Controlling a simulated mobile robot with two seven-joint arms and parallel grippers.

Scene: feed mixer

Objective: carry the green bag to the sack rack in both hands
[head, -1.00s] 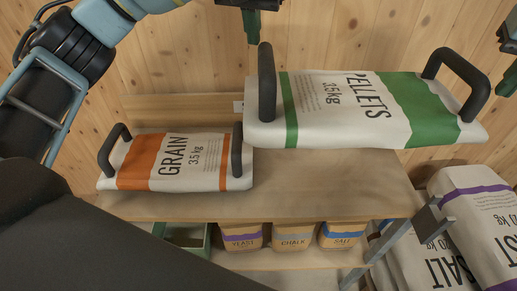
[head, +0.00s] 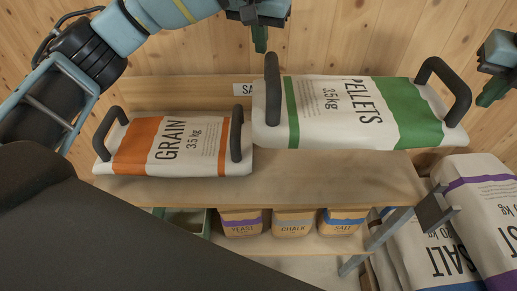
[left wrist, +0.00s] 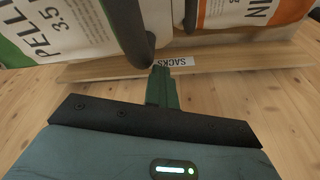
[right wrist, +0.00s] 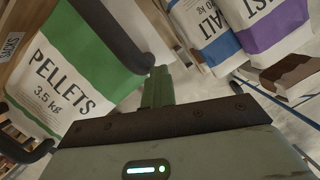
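The green bag (head: 345,112), white with green bands and marked PELLETS, shows in the head view above the back right of the sack rack's top shelf (head: 300,180). Its right end reaches past the shelf's end. Whether its underside touches the shelf is hidden. My left gripper (head: 261,40) is at the top of its left black handle (head: 272,95), and my right gripper (head: 488,95) is at its right handle (head: 458,85). Both look shut at the handles; the exact contact is hard to see. The bag also shows in the left wrist view (left wrist: 60,30) and right wrist view (right wrist: 80,70).
An orange-banded GRAIN bag (head: 170,147) lies on the shelf to the left, close to the green bag. A SACKS label (left wrist: 172,62) is on the back board. YEAST (head: 240,222), CHALK and SALT packs stand below. Large sacks (head: 480,215) stand at the right.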

